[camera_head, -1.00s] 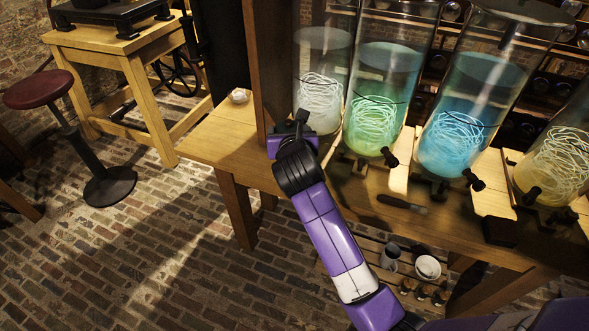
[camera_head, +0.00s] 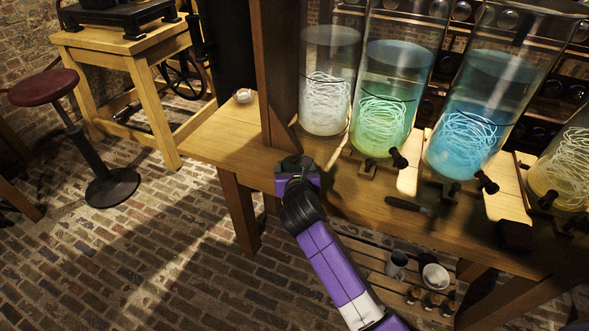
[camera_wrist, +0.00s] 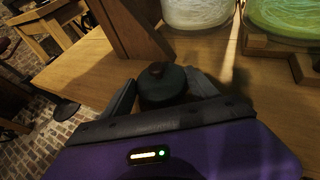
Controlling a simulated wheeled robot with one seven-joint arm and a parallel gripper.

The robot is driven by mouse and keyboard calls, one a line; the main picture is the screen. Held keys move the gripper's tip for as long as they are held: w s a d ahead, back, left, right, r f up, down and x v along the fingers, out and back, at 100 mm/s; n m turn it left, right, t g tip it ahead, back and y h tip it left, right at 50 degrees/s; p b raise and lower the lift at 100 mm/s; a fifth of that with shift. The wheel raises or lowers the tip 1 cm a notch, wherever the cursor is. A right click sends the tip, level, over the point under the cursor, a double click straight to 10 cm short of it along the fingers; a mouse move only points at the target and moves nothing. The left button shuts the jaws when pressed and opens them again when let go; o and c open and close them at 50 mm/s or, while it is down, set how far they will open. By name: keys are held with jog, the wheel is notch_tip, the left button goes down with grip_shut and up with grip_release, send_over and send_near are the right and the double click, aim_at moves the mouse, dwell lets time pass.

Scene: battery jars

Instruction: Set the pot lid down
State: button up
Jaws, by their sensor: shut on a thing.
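My gripper (camera_wrist: 160,90) is shut on a small dark thing with a rounded reddish-brown top, which I take to be the pot lid (camera_wrist: 162,84). The lid sits between the two grey fingers in the wrist view, over the wooden bench top. In the head view my gripper (camera_head: 296,165) is at the bench's front edge, right of the upright post. The lid cannot be clearly told from the gripper there. I cannot tell whether the lid touches the bench.
Tall glass jars with white, green (camera_head: 382,115) and blue (camera_head: 465,130) coils stand behind on the bench (camera_head: 225,138). A wooden post (camera_head: 277,75) rises left of them. The left bench end is mostly clear, with a small pale object (camera_head: 243,96). A dark-handled tool (camera_head: 405,204) lies right.

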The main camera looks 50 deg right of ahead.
jog(key=o, duration=1.4)
jog(key=shift+f, duration=0.1)
